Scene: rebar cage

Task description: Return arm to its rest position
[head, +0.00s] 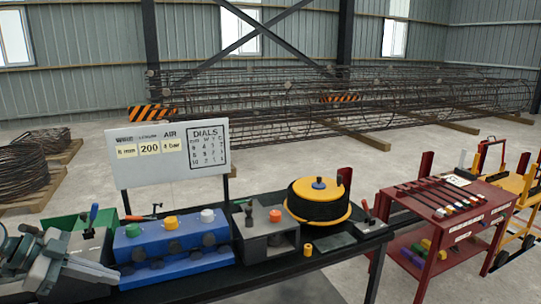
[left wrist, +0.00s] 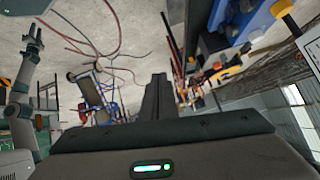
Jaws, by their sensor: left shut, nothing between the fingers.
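My left arm comes in at the lower left of the head view. Its gripper (head: 92,270) is low in front of the left end of the black bench, beside the blue block with coloured knobs. In the left wrist view the two dark fingers (left wrist: 158,92) lie together, shut, with nothing between them. The wrist view looks tilted across the floor and the bench side.
The bench carries the blue knob block (head: 175,240), a grey box (head: 268,238), a black and yellow reel (head: 318,200) and a sign board (head: 172,155). A red tool cart (head: 445,215) stands at right. Rebar cages (head: 300,105) lie behind. Open floor lies between.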

